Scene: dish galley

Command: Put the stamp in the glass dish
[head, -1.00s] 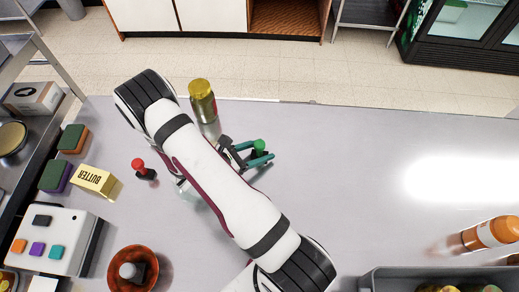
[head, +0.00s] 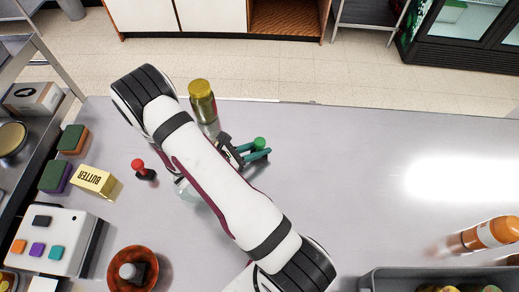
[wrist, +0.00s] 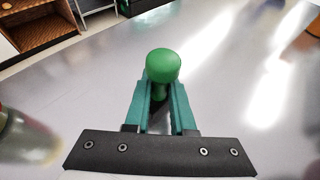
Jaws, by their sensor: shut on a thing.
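A green stamp (wrist: 163,68) with a rounded knob stands between the teal fingers of my gripper (wrist: 162,108) in the wrist view. The fingers are shut on it, below the knob. In the head view the green knob (head: 259,143) shows beside my gripper (head: 256,154), low over the counter right of my arm. A clear glass piece, likely the glass dish (head: 187,191), shows at the left edge of my arm; most of it is hidden. I cannot tell whether the stamp touches the counter.
A red-knobbed stamp (head: 143,169) stands left of my arm. A gold-lidded jar (head: 203,104) stands behind it. A brown bowl (head: 116,261) with a grey-knobbed piece, a butter box (head: 95,181) and sponges (head: 72,139) lie left. The counter's right middle is clear.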

